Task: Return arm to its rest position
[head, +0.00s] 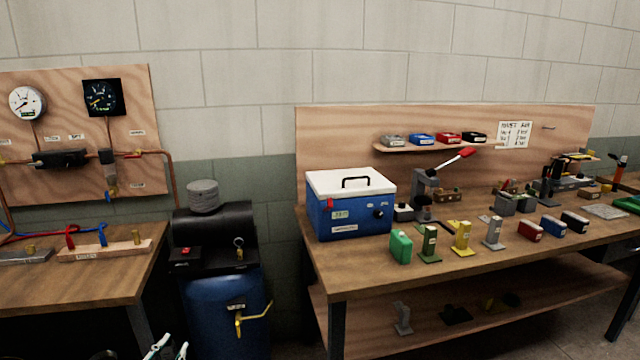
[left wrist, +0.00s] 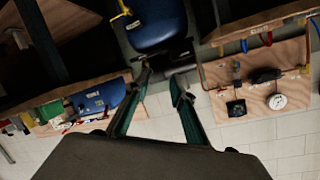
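My left gripper (head: 168,349) shows only as its fingertips at the bottom edge of the head view, low in front of the gap between the two benches. In the left wrist view its two fingers (left wrist: 160,84) stand apart with nothing between them, so it is open and empty. The rest of the left arm is out of the head view. My right gripper is not in view.
The left bench (head: 80,285) carries pipes and gauges. A blue compressor tank (head: 222,310) stands between the benches. The right bench (head: 365,265) holds a blue-white box (head: 349,205), an arbor press (head: 425,190) and several small coloured blocks.

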